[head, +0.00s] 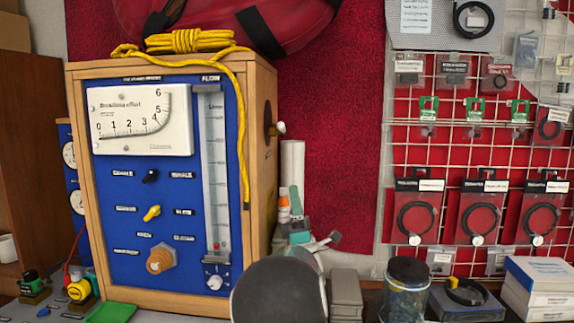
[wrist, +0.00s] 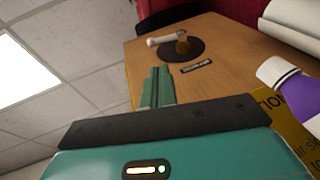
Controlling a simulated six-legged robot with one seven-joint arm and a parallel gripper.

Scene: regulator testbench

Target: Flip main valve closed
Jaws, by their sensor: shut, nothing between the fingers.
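The main valve (head: 277,129) is on the right side wall of the wooden testbench box (head: 258,170). It has a dark round base, a brass stem and a pale lever. In the wrist view the valve (wrist: 181,43) shows its lever pointing left from the stem, with a small dark label below the base. My gripper (wrist: 157,70) has teal fingers shut together and empty. In the wrist view the fingertips are below the lever and apart from it. In the head view my gripper (head: 295,190) is beside the box's right wall, lower than the valve.
The blue front panel (head: 115,205) carries a gauge, a flow tube and several knobs. A yellow rope (head: 190,41) lies on the box and hangs down its front. White cylinders (head: 292,165) stand right of the box. Packages hang on a wire rack (head: 470,150).

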